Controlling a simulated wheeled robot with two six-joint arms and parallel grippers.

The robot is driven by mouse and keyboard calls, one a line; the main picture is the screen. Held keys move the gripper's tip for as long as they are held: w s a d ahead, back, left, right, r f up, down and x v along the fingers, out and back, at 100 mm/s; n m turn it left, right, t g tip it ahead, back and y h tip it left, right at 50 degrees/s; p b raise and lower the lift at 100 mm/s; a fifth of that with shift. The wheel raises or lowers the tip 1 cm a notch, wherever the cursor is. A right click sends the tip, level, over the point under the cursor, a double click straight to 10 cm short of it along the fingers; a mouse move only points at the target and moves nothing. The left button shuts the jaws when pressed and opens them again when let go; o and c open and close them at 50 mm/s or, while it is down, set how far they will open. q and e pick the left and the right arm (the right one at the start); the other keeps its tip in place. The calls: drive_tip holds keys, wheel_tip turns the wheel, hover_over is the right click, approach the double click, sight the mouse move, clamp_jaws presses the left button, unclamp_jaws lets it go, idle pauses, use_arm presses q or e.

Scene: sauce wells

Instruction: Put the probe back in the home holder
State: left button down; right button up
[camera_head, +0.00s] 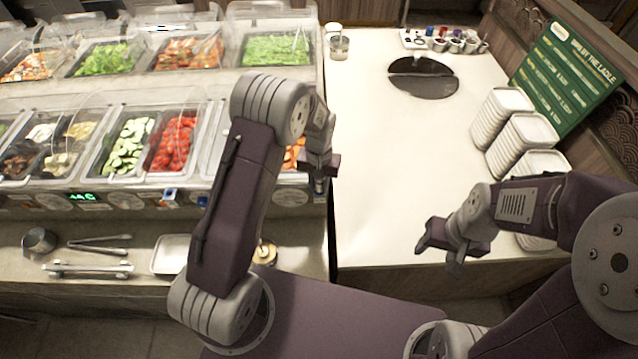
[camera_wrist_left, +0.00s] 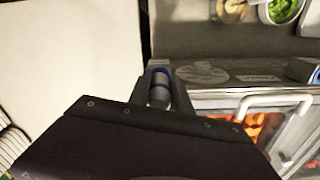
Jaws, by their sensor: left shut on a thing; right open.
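My left gripper (camera_head: 321,172) is shut on the probe (camera_head: 319,186), a small grey cylinder that hangs below the fingers, above the front edge of the food bar by the gap to the white counter. In the left wrist view the probe (camera_wrist_left: 158,92) shows between the fingers with a blue band. A round brass-coloured piece with a short upright part (camera_head: 265,252) sits on the lower shelf, partly behind my left arm; I cannot tell whether it is the home holder. My right gripper (camera_head: 452,250) is open and empty over the white counter's front edge.
Food wells (camera_head: 128,143) with clear covers fill the left. The lower shelf holds tongs (camera_head: 98,242), a pot (camera_head: 39,240) and a white tray (camera_head: 170,254). Stacked white trays (camera_head: 503,115) and a green menu board (camera_head: 570,75) stand at right. The white counter's middle is clear.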

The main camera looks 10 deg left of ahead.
use_arm(q)
drive_tip(key=c, duration=1.1)
unclamp_jaws()
drive_tip(key=shift+r, duration=0.15)
wheel_tip(320, 180, up, 8)
drive_tip(key=shift+f+b, duration=0.1)
drive_tip(key=shift+b, duration=1.15)
drive_tip(key=shift+r, duration=0.55)
